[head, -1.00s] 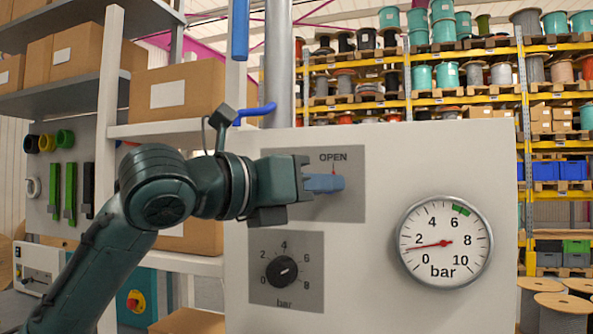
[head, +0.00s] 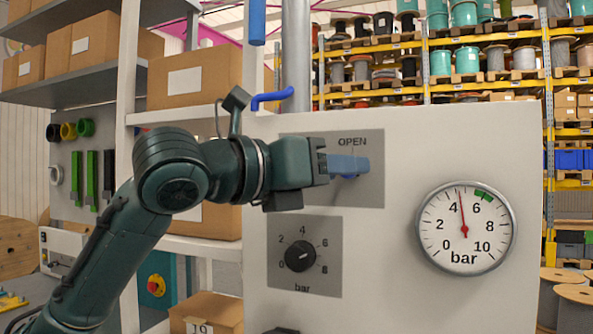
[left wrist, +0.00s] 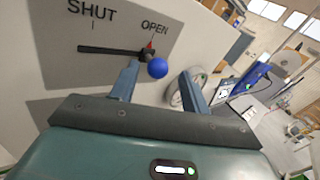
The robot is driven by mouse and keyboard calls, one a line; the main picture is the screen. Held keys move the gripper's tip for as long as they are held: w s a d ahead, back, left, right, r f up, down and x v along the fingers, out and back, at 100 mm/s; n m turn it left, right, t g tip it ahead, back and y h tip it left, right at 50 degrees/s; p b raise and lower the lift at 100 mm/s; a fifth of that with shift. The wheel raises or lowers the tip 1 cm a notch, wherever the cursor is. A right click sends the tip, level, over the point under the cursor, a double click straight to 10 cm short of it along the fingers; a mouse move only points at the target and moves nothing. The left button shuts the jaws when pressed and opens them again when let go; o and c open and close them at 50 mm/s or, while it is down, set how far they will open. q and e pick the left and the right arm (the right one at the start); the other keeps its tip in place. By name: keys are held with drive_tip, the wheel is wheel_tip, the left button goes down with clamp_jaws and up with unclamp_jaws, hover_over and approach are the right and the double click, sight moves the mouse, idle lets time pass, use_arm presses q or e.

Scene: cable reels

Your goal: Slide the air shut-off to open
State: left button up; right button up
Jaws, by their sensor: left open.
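The air shut-off is a slider with a blue ball knob (left wrist: 157,68) and a red pointer on a dark slot (left wrist: 108,50) in a grey plate (head: 300,150). In the left wrist view the knob is at the slot's OPEN end, the pointer below the word OPEN, and SHUT is at the far end. My left gripper (left wrist: 160,73) is open, its blue-grey fingers on either side of the knob with gaps showing. In the head view my left gripper (head: 362,165) covers most of the slider. My right gripper is not seen.
A round gauge (head: 465,250) right of the slider reads between 4 and 6 bar, short of its green band. A black dial (head: 300,256) sits below the slider plate. Shelves with cardboard boxes (head: 195,78) stand at the left.

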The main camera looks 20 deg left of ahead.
use_arm(q)
drive_tip(key=b+v, duration=0.2)
drive_tip(key=v, duration=1)
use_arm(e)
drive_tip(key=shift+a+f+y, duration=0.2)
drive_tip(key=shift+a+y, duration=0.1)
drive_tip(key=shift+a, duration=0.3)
use_arm(q)
drive_tip(key=shift+s, duration=0.15)
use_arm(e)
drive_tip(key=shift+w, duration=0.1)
